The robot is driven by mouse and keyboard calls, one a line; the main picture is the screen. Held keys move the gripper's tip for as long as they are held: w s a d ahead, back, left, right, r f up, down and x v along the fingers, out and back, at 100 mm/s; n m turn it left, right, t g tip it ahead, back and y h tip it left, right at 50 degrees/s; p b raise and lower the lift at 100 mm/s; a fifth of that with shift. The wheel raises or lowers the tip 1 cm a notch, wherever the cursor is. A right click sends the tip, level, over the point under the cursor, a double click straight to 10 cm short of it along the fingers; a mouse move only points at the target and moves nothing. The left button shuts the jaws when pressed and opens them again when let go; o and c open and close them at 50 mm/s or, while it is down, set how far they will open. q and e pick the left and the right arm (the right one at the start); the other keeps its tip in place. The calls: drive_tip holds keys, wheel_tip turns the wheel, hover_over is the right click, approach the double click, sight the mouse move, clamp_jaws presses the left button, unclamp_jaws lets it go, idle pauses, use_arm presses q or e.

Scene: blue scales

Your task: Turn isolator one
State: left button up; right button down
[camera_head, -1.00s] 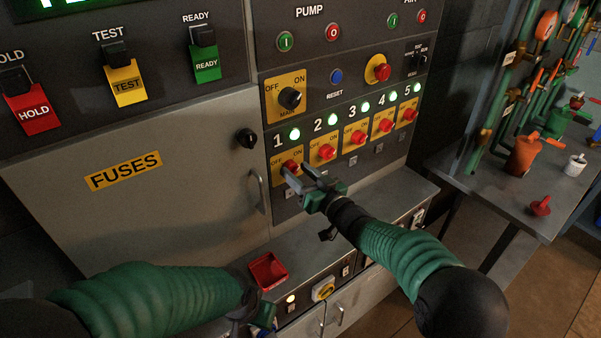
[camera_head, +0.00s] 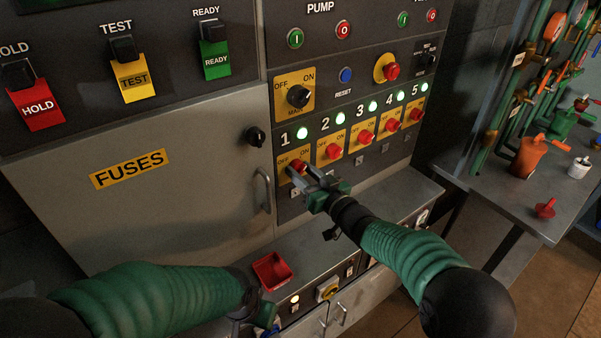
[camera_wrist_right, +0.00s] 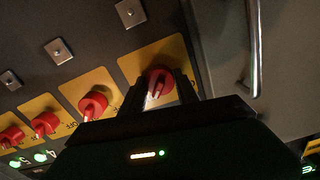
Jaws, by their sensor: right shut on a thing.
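Isolator one is a red rotary knob (camera_head: 295,167) on a yellow OFF/ON plate under the number 1, with a lit green lamp (camera_head: 302,133) above it. My right gripper (camera_head: 304,174) is at this knob with its fingers closed around it. In the right wrist view the red knob (camera_wrist_right: 158,80) sits between the two dark fingers, its pointer partly hidden. My left gripper (camera_head: 262,318) is low at the bottom of the head view, near the red tray, and its fingers are mostly hidden.
Red isolator knobs 2 (camera_head: 333,151) and 3 (camera_head: 365,138) sit to the right, with more beyond. The black main switch (camera_head: 299,96) is above. The fuse door handle (camera_head: 262,190) is just left. A red tray (camera_head: 272,271) lies on the ledge below.

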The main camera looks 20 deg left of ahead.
drive_tip(key=n+b, duration=0.3)
drive_tip(key=n, duration=0.1)
drive_tip(key=shift+f+b, duration=0.3)
drive_tip(key=shift+b, duration=0.05)
drive_tip(key=shift+s+f+n+b, duration=0.1)
drive_tip(key=shift+s+n+b, duration=0.05)
drive_tip(key=shift+n+b, duration=2.85)
drive_tip(key=shift+s+f+n+b, duration=0.1)
drive_tip(key=shift+n+b, duration=2.05)
drive_tip(key=shift+n, duration=1.55)
drive_tip(key=shift+a, duration=0.1)
drive_tip(key=c, duration=1.3)
unclamp_jaws()
drive_tip(key=shift+c, duration=0.2)
drive_tip(key=o, duration=0.4)
drive_tip(key=shift+s+r, duration=0.15)
drive_tip(key=shift+r, duration=0.05)
drive_tip(key=shift+o, duration=0.2)
drive_tip(key=shift+r, duration=0.1)
